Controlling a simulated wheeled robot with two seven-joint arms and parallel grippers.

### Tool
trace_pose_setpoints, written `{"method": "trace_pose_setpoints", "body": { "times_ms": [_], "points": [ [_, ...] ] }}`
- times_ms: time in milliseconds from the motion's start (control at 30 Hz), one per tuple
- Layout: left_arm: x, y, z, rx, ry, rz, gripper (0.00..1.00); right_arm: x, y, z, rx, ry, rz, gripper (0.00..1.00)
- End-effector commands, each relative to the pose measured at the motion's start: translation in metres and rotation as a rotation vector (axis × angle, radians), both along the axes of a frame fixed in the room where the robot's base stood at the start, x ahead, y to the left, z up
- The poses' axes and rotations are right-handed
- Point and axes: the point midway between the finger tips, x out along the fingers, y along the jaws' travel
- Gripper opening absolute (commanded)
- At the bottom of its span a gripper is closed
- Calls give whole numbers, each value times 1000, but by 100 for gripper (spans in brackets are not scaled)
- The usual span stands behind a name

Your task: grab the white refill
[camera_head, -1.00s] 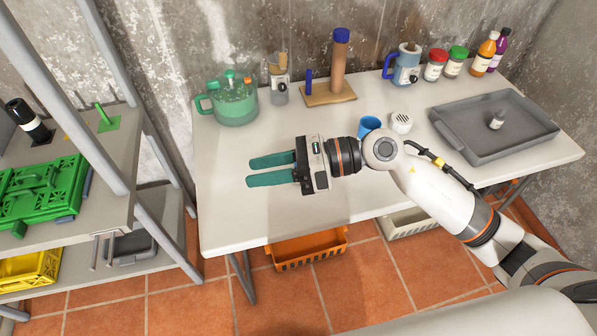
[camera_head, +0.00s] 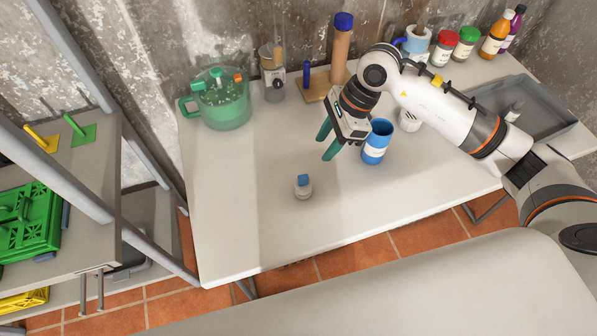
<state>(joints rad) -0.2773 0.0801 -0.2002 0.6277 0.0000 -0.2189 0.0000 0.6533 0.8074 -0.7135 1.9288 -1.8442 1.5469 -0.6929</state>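My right gripper (camera_head: 325,148) is above the table (camera_head: 230,220), its green fingers apart, pointing down and to the left, with nothing seen between them. A small whitish round item with a blue top (camera_head: 304,188) stands on the table below and left of the fingertips, apart from them. A white item with a slotted top (camera_head: 409,120) stands right of the gripper, partly hidden by my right arm. I cannot tell for sure which of these is the white refill. My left gripper is not in view.
A blue labelled container (camera_head: 375,146) stands close right of the gripper. A green pot (camera_head: 222,105), a grinder-like jar (camera_head: 273,80) and a wooden stand (camera_head: 313,88) are at the back. A grey tray (camera_head: 552,118) is at the right. The front left tabletop is clear.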

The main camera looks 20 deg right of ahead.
Motion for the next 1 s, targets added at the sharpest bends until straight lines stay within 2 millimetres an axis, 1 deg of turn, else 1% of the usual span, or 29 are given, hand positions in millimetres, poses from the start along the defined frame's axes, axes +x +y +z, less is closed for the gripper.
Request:
{"method": "trace_pose_setpoints", "body": {
  "times_ms": [67, 200, 300, 367, 467, 567, 667, 733, 833, 1000],
  "points": [
    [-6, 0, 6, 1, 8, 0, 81, -1, 6, -11, 2, 7, 2, 40],
    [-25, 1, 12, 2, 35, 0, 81, -1, 16, -34, 2, 7, 1, 40],
    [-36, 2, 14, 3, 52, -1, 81, 0, 21, -46, 3, 4, 0, 40],
    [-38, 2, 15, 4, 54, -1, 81, 0, 23, -52, 2, 3, -1, 40],
    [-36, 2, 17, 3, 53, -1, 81, 1, 25, -57, 3, 2, 0, 40],
    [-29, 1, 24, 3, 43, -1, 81, 1, 31, -65, 3, 6, 0, 40],
    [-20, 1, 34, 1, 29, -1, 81, 1, 39, -79, 4, 7, 1, 40],
    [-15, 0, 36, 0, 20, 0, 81, 2, 42, -90, 4, 5, -1, 40],
    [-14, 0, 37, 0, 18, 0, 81, 3, 45, -99, 2, 3, 0, 40],
    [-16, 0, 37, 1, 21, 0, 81, 3, 46, -104, 2, 1, 0, 40]
  ]
}}
